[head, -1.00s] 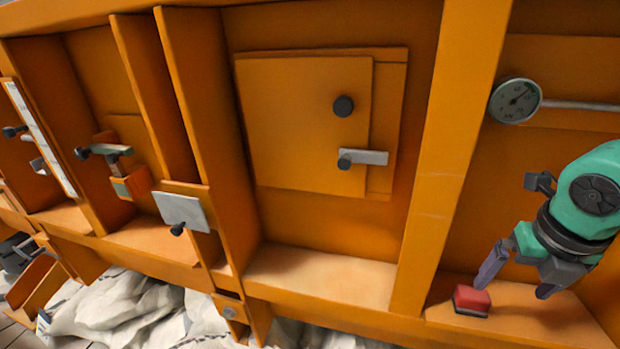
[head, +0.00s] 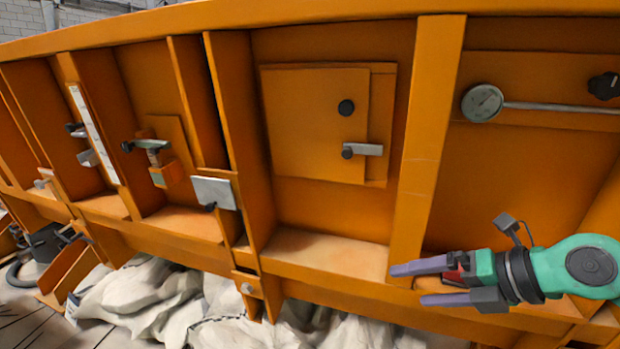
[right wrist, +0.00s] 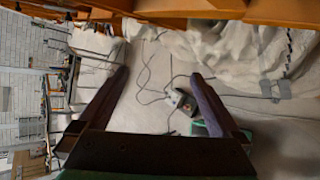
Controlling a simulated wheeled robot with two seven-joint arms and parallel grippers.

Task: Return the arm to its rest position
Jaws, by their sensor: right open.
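My right gripper (head: 422,283) is in the lower right of the head view, in front of the orange sandbed frame. Its two purple-grey fingers point left and are spread apart with nothing between them. A red block (head: 453,274) sits on the lower ledge behind the gripper and is partly hidden by it. In the right wrist view the open fingers (right wrist: 160,95) show with the floor beyond. My left gripper is not in view.
The orange sandbed wall holds a hatch door (head: 316,125), a dial gauge with a stem (head: 482,103) and a small grey plate (head: 215,192). White sacks (head: 160,293) lie below the frame. Cables and a small box (right wrist: 182,102) lie on the floor in the right wrist view.

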